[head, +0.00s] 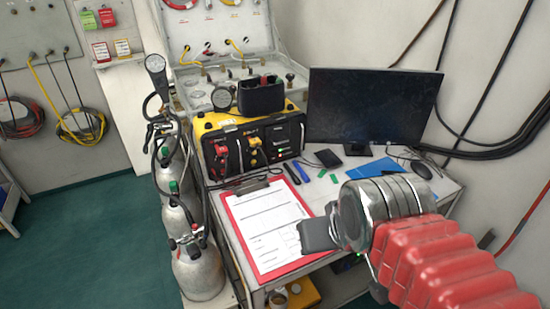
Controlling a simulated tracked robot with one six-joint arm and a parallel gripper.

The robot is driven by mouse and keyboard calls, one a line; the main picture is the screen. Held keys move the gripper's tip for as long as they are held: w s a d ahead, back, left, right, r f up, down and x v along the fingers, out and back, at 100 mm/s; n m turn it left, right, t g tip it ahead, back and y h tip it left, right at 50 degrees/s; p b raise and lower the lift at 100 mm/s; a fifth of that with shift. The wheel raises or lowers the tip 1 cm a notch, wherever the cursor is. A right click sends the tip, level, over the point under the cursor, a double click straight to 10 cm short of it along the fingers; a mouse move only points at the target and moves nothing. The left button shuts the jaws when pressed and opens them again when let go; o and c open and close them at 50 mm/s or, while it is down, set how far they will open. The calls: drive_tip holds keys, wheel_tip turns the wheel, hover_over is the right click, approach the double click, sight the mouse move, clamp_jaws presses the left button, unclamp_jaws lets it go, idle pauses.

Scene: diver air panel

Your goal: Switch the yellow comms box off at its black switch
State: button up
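The yellow comms box (209,125) stands on the table, left of the monitor. Its dark front panel carries red and yellow fittings on the left and a small green lit spot on the right. The black switch is too small to pick out against the dark panel. My gripper (316,236) is a dark block at the end of my arm. It appears over the right part of the clipboard, nearer to me than the box and apart from it. Its fingers are seen end-on, and I cannot make out a gap or anything held.
A black pouch (261,97) sits on the box. A monitor (372,106) stands to its right. A red clipboard (237,213), pens and a mouse (421,170) lie on the table. Gas cylinders (198,270) stand at the table's left. An open panel case (222,35) is behind.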

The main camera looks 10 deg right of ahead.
clamp_jaws()
idle(1.5)
